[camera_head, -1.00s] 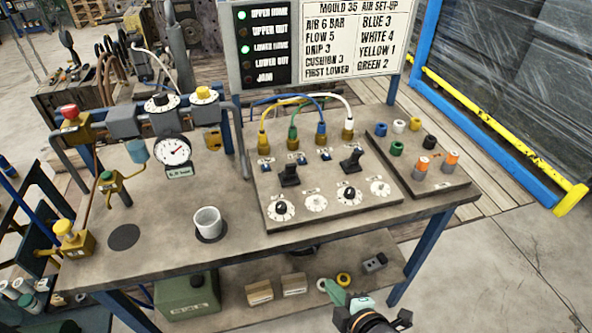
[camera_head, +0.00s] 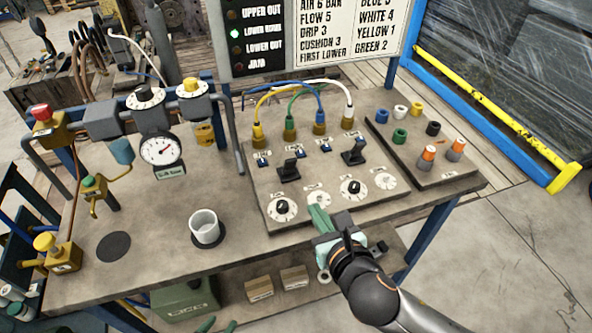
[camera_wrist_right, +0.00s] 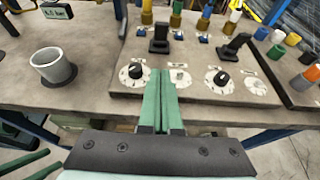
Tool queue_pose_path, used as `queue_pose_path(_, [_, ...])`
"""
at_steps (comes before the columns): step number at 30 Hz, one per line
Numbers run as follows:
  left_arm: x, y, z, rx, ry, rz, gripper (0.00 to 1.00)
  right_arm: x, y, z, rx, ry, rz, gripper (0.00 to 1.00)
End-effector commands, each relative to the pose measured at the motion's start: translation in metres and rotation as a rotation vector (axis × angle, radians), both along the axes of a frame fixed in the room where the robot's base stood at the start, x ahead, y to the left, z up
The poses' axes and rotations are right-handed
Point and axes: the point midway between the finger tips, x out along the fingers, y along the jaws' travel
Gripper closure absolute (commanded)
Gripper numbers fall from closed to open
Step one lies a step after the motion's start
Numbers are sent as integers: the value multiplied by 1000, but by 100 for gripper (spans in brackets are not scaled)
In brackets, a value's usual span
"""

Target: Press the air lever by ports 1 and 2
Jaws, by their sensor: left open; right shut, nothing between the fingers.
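Two black levers stand on the raised valve panel (camera_head: 330,190). The left lever (camera_head: 289,170) is in front of the ports with the yellow and green hoses; it also shows in the right wrist view (camera_wrist_right: 160,38). The right lever (camera_head: 354,152) is in front of the blue and white hose ports. Both handles stand up, tilted. My right gripper (camera_head: 317,212) is shut and empty, its green fingers over the panel's front edge between dials, short of the left lever; they also show in the right wrist view (camera_wrist_right: 165,80). My left gripper (camera_head: 218,325) is open, low at the bottom edge.
A white cup (camera_head: 205,227) stands on the bench left of the panel. A pressure gauge (camera_head: 160,150) and valves are further left. A board with coloured caps (camera_head: 425,140) is at right. The set-up sign (camera_head: 345,30) lists yellow 1, green 2.

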Motion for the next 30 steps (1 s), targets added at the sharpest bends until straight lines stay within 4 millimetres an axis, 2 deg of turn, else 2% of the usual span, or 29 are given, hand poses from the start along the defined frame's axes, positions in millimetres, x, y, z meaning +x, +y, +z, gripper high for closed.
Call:
queue_pose_path(11, [0,0,-1,0,1,-1,50,7,2,-3,3,2,-1,100])
queue_pose_path(28, [-1,0,-10,0,2,-1,50,91,30,-37,6,4,-3,100])
queue_pose_path(30, [-1,0,-6,0,3,-1,50,101,34,-29,7,0,-2,100])
